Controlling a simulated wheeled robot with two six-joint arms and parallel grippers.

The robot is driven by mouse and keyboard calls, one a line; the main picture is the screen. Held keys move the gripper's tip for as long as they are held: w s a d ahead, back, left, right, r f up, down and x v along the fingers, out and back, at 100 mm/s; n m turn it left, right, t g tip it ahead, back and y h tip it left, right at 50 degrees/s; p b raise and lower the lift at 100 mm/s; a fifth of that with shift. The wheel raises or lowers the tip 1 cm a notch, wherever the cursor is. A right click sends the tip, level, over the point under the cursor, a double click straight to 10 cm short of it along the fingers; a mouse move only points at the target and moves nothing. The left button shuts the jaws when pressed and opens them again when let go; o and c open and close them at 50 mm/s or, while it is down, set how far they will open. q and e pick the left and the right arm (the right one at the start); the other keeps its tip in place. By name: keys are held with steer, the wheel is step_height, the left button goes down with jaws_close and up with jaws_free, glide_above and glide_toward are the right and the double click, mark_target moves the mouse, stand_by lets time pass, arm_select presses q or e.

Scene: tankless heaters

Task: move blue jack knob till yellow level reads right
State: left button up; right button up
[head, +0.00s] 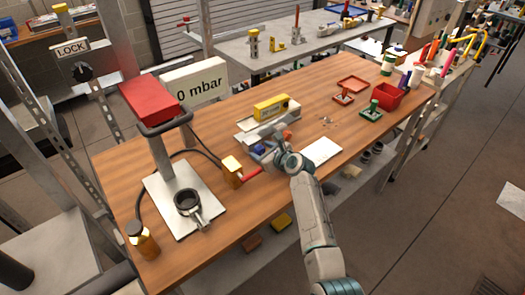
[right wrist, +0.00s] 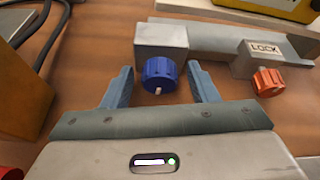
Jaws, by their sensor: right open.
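The blue jack knob (right wrist: 158,74) is a ribbed round knob on the front of a grey metal block (right wrist: 160,38). My right gripper (right wrist: 161,84) is open, one finger on each side of the knob, with a small gap on both sides. In the head view the knob (head: 258,149) is partly hidden by my right gripper (head: 264,153). My left gripper is not in view.
An orange knob (right wrist: 268,81) sits under a LOCK label (right wrist: 265,48), right of the blue knob. A brass block (head: 232,170) with a red lever stands close left of my right gripper. A white sheet (head: 322,151) lies to the right. A red bin (head: 387,98) stands farther right.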

steer(key=c, duration=1)
steer(key=shift+o, duration=0.2)
steer(key=m+p, duration=0.1)
steer(key=p, duration=0.1)
steer(key=y+p, duration=0.1)
steer(key=p, duration=0.1)
steer(key=shift+w+d+r+m+g, duration=0.1)
steer(key=shift+d+r+m+g, duration=0.05)
steer(key=shift+r+m+g, duration=0.2)
steer(key=shift+f+m+g+y+p, duration=0.25)
steer(key=shift+m+y+p, duration=0.2)
steer(key=shift+m, duration=0.3)
steer(key=shift+f+m, duration=0.15)
steer(key=shift+m, duration=0.15)
steer(key=o, duration=1)
steer(key=shift+c, duration=0.2)
steer(key=shift+d, duration=0.1)
